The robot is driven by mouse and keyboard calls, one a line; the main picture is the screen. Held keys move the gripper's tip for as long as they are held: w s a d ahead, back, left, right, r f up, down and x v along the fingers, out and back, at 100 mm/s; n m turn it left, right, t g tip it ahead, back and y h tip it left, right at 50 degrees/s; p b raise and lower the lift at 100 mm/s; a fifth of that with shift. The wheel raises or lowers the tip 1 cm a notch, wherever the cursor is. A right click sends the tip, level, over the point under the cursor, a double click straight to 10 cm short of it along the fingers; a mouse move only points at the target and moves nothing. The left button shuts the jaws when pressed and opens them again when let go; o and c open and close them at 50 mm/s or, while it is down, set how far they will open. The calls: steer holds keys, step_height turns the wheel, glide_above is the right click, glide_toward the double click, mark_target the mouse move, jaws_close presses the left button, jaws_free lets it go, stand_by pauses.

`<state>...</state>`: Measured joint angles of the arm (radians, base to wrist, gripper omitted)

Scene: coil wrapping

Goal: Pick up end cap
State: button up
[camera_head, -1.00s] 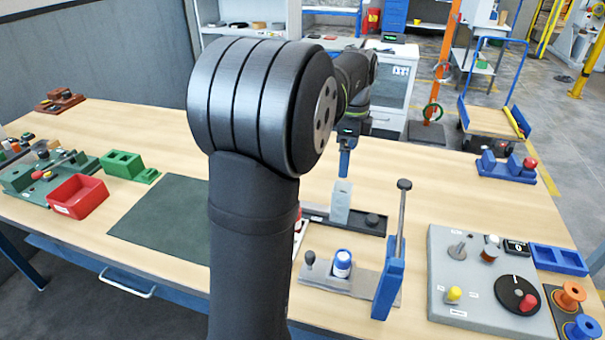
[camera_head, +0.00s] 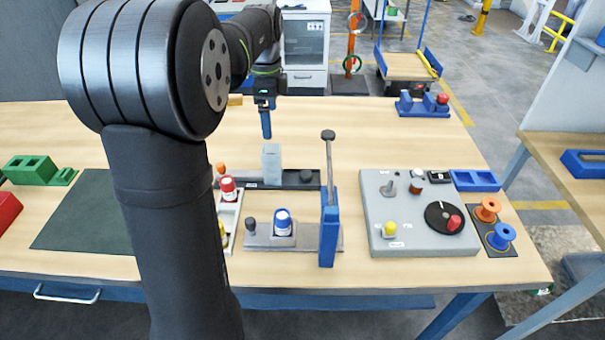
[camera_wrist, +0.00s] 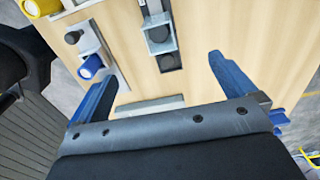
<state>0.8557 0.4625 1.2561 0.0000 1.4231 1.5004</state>
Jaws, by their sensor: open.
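My gripper (camera_head: 266,125) hangs above the far part of the table in the head view, its blue fingers lined up so that they look like one. In the wrist view its two blue fingers (camera_wrist: 160,72) are wide apart with nothing between them. I cannot tell for sure which piece is the end cap. A small black round piece (camera_head: 306,175) sits at the right end of a dark tray (camera_head: 288,184), a candidate. A pale grey upright block (camera_head: 271,163) stands at that tray's far side, nearer my gripper. A blue-and-white capped piece (camera_head: 283,222) stands on the grey press base.
The blue press post (camera_head: 329,235) with its tall lever (camera_head: 328,155) rises right of the tray. A grey control panel (camera_head: 405,235) lies farther right, beside orange (camera_head: 488,208) and blue (camera_head: 500,237) spools. The far table surface is mostly clear.

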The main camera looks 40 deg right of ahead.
stand_by(0.4)
steer(key=c, duration=1.2)
steer(key=n, duration=1.4)
glide_above(306, 174)
step_height(306, 174, down, 13)
steer(key=shift+s+r, duration=0.1)
steer(key=shift+m, duration=0.3)
steer(key=shift+f, duration=2.85)
